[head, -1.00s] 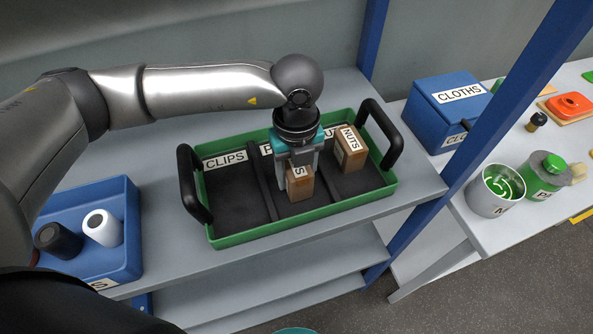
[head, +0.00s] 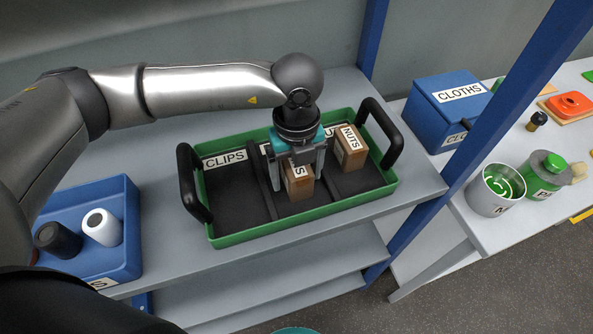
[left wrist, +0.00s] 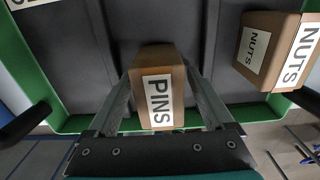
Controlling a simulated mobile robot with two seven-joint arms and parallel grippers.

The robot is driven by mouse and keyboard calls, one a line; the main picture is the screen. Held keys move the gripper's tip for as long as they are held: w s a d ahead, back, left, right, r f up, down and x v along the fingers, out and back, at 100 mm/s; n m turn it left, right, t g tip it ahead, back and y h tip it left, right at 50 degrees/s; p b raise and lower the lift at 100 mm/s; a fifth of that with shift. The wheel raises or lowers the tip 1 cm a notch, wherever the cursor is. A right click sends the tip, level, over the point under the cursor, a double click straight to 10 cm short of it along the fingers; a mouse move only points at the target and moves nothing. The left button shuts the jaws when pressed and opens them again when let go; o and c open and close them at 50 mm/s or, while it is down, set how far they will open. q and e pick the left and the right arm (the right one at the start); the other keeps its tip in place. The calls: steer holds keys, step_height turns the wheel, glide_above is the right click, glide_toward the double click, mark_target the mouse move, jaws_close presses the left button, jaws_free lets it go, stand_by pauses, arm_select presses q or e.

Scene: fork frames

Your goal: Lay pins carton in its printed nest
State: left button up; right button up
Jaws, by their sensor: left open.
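The pins carton (head: 300,187), a brown box with a white label, stands in the middle compartment of the green tray (head: 240,238). Its PINS label shows in full in the left wrist view (left wrist: 157,98). My left gripper (head: 297,178) is open, with one finger on each side of the carton. In the left wrist view a narrow gap shows beside the carton. The printed name of the middle compartment is mostly hidden behind the gripper. My right gripper is not in view.
The nuts carton (head: 350,150) stands in the right compartment, close to my left gripper. The CLIPS compartment (head: 232,190) is empty. Black handles (head: 192,185) rise at both tray ends. A blue bin (head: 125,255) is left; a blue CLOTHS box (head: 440,110) is right.

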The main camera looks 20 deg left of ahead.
arm_select(q)
step_height(320, 180, up, 12)
steer(key=shift+r+b, duration=0.1)
steer(key=shift+b, duration=0.3)
stand_by(0.3)
